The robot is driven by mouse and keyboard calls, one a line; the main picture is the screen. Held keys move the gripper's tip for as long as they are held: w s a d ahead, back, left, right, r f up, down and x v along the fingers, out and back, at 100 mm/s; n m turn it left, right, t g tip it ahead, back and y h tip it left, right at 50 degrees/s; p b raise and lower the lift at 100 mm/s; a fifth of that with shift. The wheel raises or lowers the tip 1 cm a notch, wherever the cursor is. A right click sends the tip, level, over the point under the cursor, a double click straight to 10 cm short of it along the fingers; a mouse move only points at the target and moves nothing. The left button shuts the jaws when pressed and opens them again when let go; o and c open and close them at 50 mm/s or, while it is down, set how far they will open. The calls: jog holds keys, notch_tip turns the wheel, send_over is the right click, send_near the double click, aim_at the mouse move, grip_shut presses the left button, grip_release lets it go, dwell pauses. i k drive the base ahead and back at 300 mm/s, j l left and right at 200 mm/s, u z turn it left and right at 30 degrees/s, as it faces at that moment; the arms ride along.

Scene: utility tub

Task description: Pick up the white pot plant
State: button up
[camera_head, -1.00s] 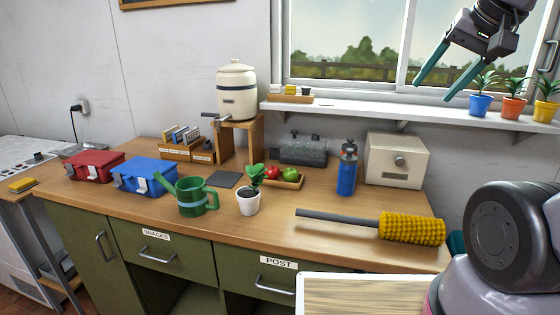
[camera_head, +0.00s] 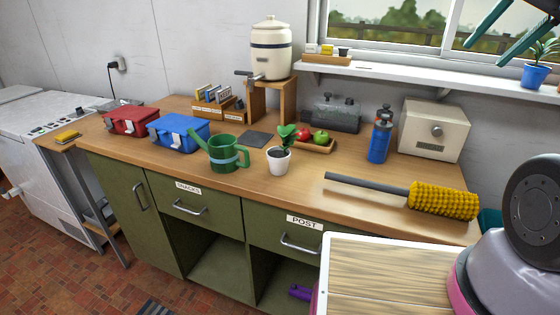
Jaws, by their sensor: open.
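The white pot plant (camera_head: 279,159), a small white pot with dark soil and green leaves, stands upright on the wooden counter (camera_head: 300,193) near its front edge. It is just right of a green watering can (camera_head: 223,153). My gripper (camera_head: 504,34) is at the top right, in front of the window and cut off by the picture's edge. Its teal fingers are apart with nothing seen between them, far up and right of the pot.
Behind the pot is a wooden tray (camera_head: 317,146) with fruit. A yellow brush (camera_head: 443,200) with a grey handle lies to the right, and a blue bottle (camera_head: 380,138) stands behind it. A blue plant pot (camera_head: 535,75) is on the sill below my gripper.

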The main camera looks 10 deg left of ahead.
aim_at(278, 158)
jog(key=k+j, duration=0.1)
jog(key=j, duration=0.7)
jog(key=k+j+u, duration=0.1)
jog(key=j, duration=0.7)
jog(key=k+j, duration=0.1)
jog(key=j, duration=0.75)
jog(key=l+u, duration=0.05)
